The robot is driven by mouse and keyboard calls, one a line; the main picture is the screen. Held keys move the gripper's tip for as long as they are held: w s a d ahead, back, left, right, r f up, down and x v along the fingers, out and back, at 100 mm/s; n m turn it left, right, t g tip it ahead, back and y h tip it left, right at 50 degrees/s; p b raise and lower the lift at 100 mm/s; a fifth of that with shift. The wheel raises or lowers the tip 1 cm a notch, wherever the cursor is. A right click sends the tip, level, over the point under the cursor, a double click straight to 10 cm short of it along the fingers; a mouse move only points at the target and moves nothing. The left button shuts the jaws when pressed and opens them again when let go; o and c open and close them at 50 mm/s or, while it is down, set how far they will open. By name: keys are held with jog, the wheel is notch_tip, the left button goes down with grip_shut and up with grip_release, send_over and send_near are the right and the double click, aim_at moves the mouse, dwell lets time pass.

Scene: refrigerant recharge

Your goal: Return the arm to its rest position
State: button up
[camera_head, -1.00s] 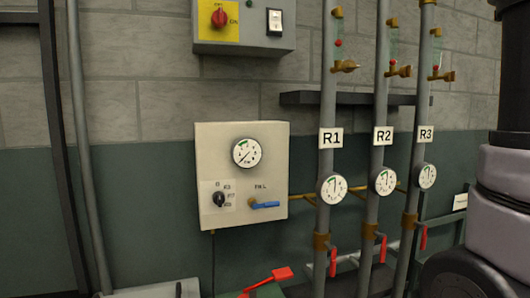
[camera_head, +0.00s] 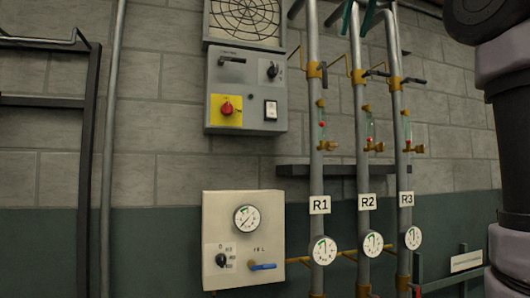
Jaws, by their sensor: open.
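My arm (camera_head: 500,130) shows at the right edge of the head view as dark and pale grey links, with a round dark joint at the top right. My gripper is outside the view, so what it does cannot be seen. The arm links stand to the right of the pipes and touch nothing that I can see.
A white charging panel (camera_head: 243,282) has a gauge, a selector knob and a blue lever (camera_head: 263,266). A grey switch box (camera_head: 246,71) with a red knob hangs above. Pipes labelled R1 (camera_head: 320,205), R2 (camera_head: 368,202) and R3 (camera_head: 406,198) carry gauges. A dark shelf (camera_head: 295,170) runs behind them.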

jog(key=s+f+m, duration=0.2)
jog(key=s+f, duration=0.2)
jog(key=f, duration=2)
jog(key=s+d+f+m+g+y, duration=0.1)
jog(key=s+f+m, duration=0.2)
jog(key=f, duration=2.1)
jog(key=shift+s+d+g, duration=0.3)
jog(key=shift+s, duration=0.35)
